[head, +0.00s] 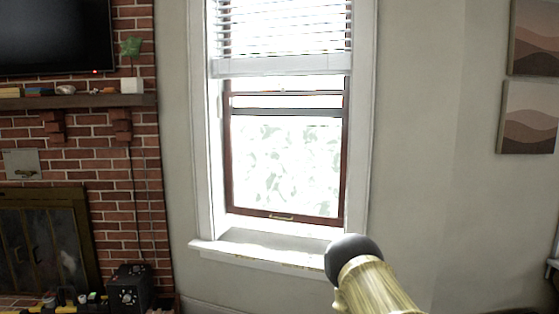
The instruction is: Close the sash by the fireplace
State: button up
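The window's lower sash (285,216) has a dark reddish-brown frame around a bright pane. A small brass handle (281,218) sits on its bottom rail. The bottom rail is low in the opening, just above the white sill (270,250). I cannot tell whether a gap is left under it. Two horizontal rails show near the top of the pane, with a bright strip between them. The brick fireplace (40,235) is at the left. My gripper's fingers are not in view.
A rounded dark end on a striped yellowish cylinder shows at bottom right, overlapping the sill's right end. White blinds (282,35) cover the window's top. A mantel shelf (70,102) and a black box (130,288) are at left. Framed pictures (528,118) hang at right.

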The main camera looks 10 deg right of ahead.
aim_at(338, 222)
jog(key=z, duration=0.4)
jog(key=i, duration=0.5)
jog(key=z, duration=0.45)
jog(key=i, duration=1.3)
jog(key=u, duration=0.7)
